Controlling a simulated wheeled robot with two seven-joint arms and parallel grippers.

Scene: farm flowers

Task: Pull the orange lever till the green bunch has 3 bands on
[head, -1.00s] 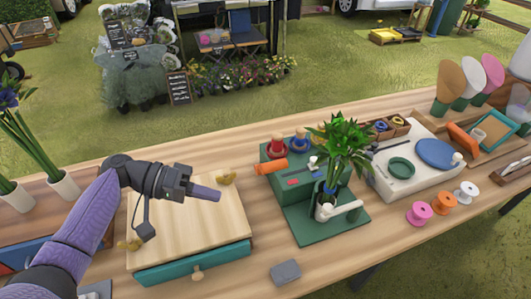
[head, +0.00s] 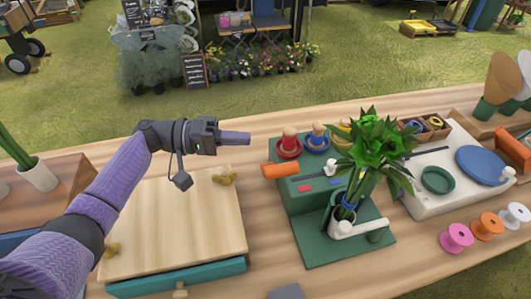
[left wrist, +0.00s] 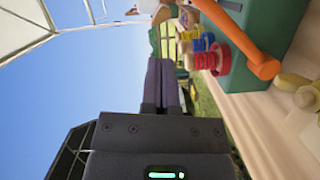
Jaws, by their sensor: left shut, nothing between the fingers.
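The orange lever (head: 280,170) sticks out to the left from the green machine (head: 300,203). It also shows in the left wrist view (left wrist: 243,46). The green bunch (head: 366,150) stands upright in a holder on the machine's base. Blue banding (head: 346,206) shows around its stems; I cannot tell how many bands there are. My left gripper (head: 240,138) is shut and empty, above and left of the lever in the head view, apart from it. Its closed fingers (left wrist: 162,85) fill the middle of the left wrist view. My right gripper is not in view.
Red (head: 288,147) and blue (head: 317,140) spools sit on the machine's back. A wooden board (head: 170,230) with yellow knobs lies left of it. Right are a white tray with a blue disc (head: 483,166) and pink (head: 456,238), orange and white reels. A white-handled arm (head: 365,227) sits by the bunch.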

